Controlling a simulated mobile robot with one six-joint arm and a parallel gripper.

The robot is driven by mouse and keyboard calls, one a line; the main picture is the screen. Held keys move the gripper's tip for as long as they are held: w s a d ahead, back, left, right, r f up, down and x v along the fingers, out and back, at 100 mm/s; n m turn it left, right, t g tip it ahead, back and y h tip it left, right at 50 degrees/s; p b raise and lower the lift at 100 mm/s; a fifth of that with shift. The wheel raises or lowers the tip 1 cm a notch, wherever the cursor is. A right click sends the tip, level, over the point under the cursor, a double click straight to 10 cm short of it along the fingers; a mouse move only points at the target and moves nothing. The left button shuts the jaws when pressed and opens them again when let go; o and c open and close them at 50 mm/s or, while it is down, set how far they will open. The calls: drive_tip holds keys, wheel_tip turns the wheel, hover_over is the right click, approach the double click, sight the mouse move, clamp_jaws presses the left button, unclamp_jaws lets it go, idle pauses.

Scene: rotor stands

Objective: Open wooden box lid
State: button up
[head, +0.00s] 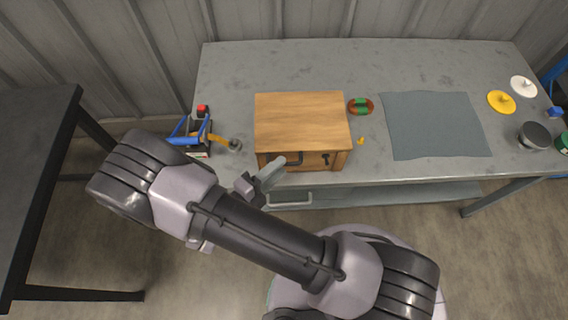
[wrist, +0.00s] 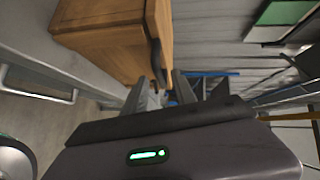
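The wooden box (head: 302,118) stands on the grey table near its front edge, and its flat lid looks closed. A dark curved handle (head: 294,161) is on its front face, left of a small dark latch-like fitting (head: 326,158). In the wrist view the box (wrist: 112,38) fills the upper left, with the handle (wrist: 156,52) on its near side. My gripper (head: 277,167) is at the left of the box front, close to the handle. In the wrist view its fingers (wrist: 163,88) are apart with a gap between them. Whether they touch the handle I cannot tell.
A blue stand (head: 187,136) and a red block (head: 203,110) are left of the box. A red-green item (head: 361,106) and a grey mat (head: 436,125) lie to its right. Yellow (head: 501,102) and white (head: 523,87) discs lie at the far right.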

drive_tip(key=shift+x, duration=1.45)
clamp_jaws()
idle(0.3)
